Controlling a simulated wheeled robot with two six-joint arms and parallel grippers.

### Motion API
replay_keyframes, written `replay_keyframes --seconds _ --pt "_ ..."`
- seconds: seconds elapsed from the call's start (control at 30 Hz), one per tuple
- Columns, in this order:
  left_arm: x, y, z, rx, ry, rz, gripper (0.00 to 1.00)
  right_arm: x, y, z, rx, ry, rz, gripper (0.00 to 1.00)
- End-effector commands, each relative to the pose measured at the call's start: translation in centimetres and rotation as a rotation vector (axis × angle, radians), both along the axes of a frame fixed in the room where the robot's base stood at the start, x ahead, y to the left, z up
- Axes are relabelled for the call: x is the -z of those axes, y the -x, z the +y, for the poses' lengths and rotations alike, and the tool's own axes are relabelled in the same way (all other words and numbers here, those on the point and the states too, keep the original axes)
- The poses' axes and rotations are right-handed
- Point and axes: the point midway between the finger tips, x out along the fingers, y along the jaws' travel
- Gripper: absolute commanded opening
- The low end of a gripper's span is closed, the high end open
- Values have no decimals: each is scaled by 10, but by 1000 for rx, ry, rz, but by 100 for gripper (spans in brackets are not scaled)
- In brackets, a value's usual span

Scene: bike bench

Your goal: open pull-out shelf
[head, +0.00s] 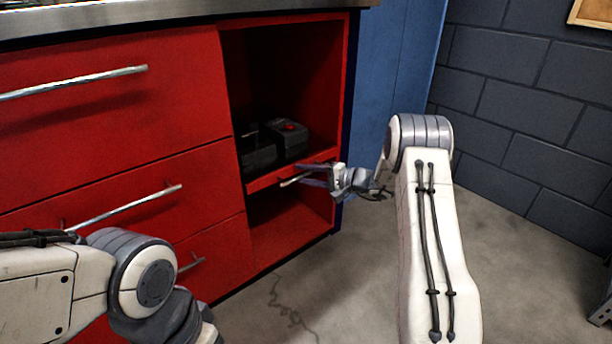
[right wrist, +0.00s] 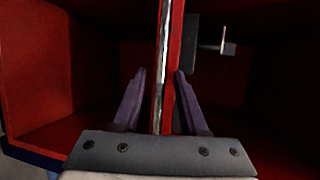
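The red pull-out shelf (head: 262,184) sits inside the open right bay of the red cabinet, its front about level with the bay opening. It has a silver bar handle (head: 290,182). My right gripper (head: 304,178) is at the shelf front. In the right wrist view its two fingers (right wrist: 158,100) are apart, on either side of the handle bar (right wrist: 161,70) and the red shelf edge (right wrist: 175,70). A gap shows beside the left finger; the right finger is close to the shelf edge. My left arm shows at lower left, but its gripper is out of frame.
Black boxy items (head: 288,138), one with a red spot, stand on the shelf. Red drawers (head: 110,190) with silver handles are to the left. A blue panel (head: 392,70) stands right of the bay. The concrete floor (head: 345,265) before the bay is clear.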

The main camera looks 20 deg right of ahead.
Motion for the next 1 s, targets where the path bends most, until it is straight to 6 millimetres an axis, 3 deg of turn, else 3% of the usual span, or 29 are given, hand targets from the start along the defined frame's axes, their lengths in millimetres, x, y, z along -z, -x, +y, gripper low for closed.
replay_keyframes --seconds 0.03,0.1,1.0 --pt "0 0 0 0 0 0 50 0 0 0 0 0 0 22" --pt "0 0 0 0 0 0 50 0 0 0 0 0 0 0" --pt "0 0 0 0 0 0 50 0 0 -1 0 1 1 0"
